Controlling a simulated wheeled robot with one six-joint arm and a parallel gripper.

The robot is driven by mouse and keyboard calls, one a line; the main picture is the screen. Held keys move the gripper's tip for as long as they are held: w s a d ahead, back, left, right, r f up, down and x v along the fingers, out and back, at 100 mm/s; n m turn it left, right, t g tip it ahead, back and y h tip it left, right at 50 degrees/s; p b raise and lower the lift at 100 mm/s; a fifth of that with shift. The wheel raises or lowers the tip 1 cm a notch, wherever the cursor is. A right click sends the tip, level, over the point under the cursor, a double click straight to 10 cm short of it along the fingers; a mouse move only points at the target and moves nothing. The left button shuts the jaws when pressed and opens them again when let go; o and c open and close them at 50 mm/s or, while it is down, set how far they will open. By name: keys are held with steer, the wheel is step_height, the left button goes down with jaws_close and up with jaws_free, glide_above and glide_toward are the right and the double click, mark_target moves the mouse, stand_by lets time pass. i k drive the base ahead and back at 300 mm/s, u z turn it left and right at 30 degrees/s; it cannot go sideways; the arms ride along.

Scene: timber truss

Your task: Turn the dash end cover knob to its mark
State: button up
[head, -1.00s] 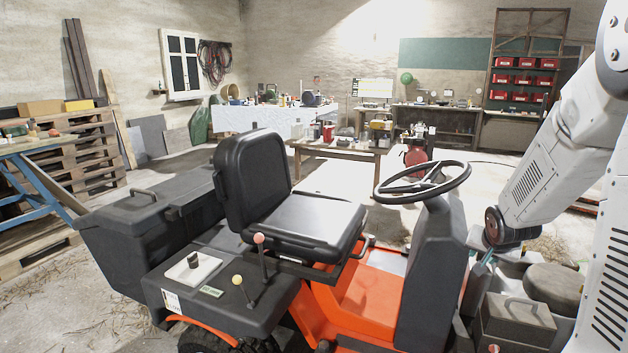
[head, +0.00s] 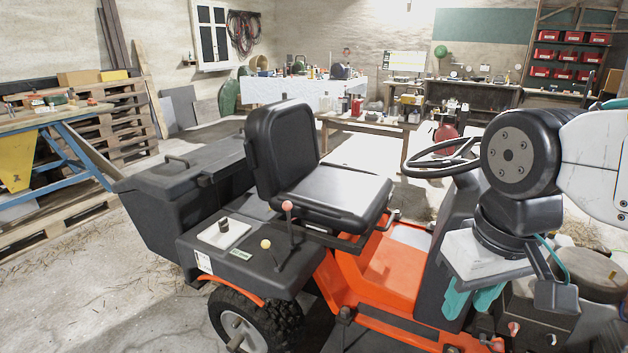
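The orange and black ride-on mower (head: 385,275) fills the middle of the head view. Its dash column (head: 436,262) stands under the steering wheel (head: 440,160), partly behind my arm. I cannot make out a knob or mark on the dash. A dark knob (head: 224,225) sits on a pale square plate (head: 232,236) on the black rear fender; I cannot tell whether it is the task's knob. My gripper (head: 473,300), with teal fingers pointing down, is beside the dash column at the right, far from the fender knob. Its finger gap is unclear, and I see nothing held.
Two levers with pink (head: 287,206) and yellow (head: 265,244) tops rise from the fender. The black seat (head: 330,195) stands between the fender and dash. A blue-legged table (head: 60,125) is at the left. The floor at the lower left is clear.

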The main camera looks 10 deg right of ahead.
mark_target(514, 327)
steer(key=z, duration=1.35)
steer(key=k, duration=0.35)
steer(key=u, duration=0.55)
